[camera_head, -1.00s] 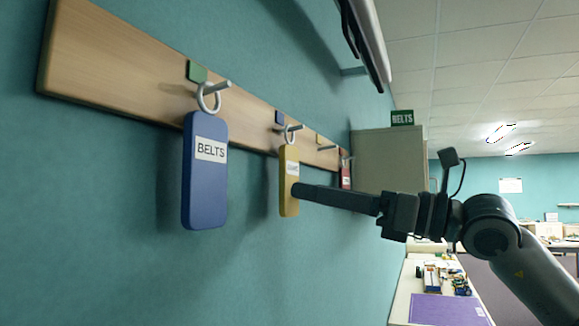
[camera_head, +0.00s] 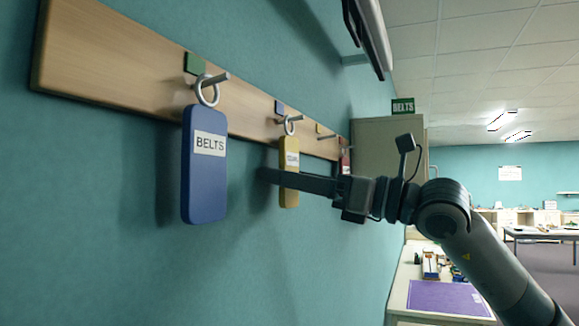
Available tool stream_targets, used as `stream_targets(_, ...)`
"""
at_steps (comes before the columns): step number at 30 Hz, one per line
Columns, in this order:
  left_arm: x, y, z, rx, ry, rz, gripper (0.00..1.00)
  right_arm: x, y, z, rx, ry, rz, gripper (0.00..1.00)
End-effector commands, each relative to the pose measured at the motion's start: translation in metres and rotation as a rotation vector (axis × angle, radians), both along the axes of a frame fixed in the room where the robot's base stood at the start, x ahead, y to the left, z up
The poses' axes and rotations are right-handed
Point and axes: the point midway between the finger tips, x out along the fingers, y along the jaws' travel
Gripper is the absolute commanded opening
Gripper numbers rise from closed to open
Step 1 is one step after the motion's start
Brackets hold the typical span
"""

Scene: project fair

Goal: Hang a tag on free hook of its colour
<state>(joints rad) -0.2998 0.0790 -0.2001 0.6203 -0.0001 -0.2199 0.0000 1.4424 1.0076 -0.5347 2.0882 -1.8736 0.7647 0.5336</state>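A blue tag (camera_head: 204,175) labelled BELTS hangs by its ring on the hook under the green marker (camera_head: 196,64). A yellow tag (camera_head: 289,198) hangs by its ring on the hook under the blue marker (camera_head: 279,107). The hook under the yellow marker (camera_head: 318,128) looks free. A red tag (camera_head: 345,157) shows at the far end, partly hidden. My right gripper (camera_head: 268,176) reaches in from the right at the yellow tag, its fingers crossing the tag's middle and extending past its left edge. The finger gap is not visible. My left gripper is out of view.
The wooden hook board (camera_head: 120,70) runs along the teal wall. A pale, dark-edged object (camera_head: 372,30) juts out above. A counter with a purple mat (camera_head: 445,297) lies at lower right.

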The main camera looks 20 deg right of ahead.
Motion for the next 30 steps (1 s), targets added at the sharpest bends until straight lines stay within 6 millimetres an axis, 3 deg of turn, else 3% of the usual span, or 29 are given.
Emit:
stream_targets(1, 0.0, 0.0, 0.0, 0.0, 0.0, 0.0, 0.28, 0.0, 0.0, 0.0, 0.0, 0.0, 0.0, 0.43)
stream_targets(3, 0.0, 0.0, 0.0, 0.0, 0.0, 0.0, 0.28, 0.0, 0.0, 0.0, 0.0, 0.0, 0.0, 0.34)
stream_targets(30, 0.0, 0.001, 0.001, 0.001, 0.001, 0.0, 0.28, 0.0, 0.0, 0.01, 0.0, 0.0, 0.0, 0.34)
